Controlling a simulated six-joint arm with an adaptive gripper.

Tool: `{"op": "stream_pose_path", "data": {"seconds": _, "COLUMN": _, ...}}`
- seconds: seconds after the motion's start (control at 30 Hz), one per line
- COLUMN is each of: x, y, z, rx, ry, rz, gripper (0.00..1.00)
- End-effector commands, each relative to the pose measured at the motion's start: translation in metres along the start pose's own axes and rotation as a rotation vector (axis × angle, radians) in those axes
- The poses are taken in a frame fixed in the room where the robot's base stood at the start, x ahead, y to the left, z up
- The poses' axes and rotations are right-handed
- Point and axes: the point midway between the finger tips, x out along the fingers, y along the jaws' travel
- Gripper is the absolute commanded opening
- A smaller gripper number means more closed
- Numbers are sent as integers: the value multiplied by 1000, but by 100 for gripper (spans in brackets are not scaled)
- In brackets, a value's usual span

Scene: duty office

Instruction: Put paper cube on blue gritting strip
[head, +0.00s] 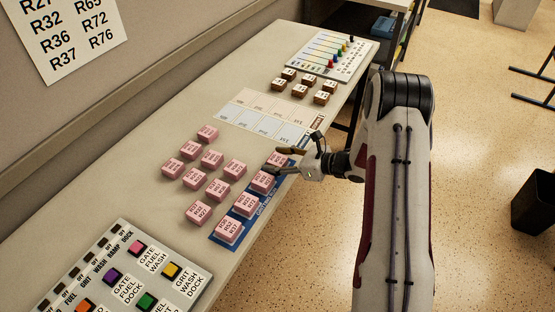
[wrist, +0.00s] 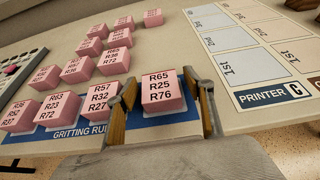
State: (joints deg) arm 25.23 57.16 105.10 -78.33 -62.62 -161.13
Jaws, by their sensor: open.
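Several pink paper cubes with printed codes stand in a row on the blue gritting strip (head: 263,208), which also shows in the wrist view (wrist: 75,137). The cube at the row's far end (head: 276,160) reads R65, R25, R76 in the wrist view (wrist: 162,88). My gripper (head: 287,160) is open around that cube, one finger at each side; in the wrist view the gripper (wrist: 163,98) shows small gaps beside it. The cube appears to rest on the strip's end; its lower part is partly hidden. More pink cubes (head: 212,158) stand on the table left of the strip.
Several brown blocks (head: 306,86) and a board with coloured pegs (head: 325,55) are farther back. A button panel (head: 125,270) is at the near left. The table's right edge runs close to the strip.

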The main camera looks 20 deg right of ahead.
Motion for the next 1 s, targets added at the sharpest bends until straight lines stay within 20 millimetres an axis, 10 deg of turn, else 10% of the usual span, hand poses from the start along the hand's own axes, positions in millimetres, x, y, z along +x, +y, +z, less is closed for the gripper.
{"op": "stream_pose_path", "data": {"seconds": 1.0, "x": -108, "y": -1, "z": 2, "rx": 0, "ry": 0, "rz": -3, "gripper": 52}}
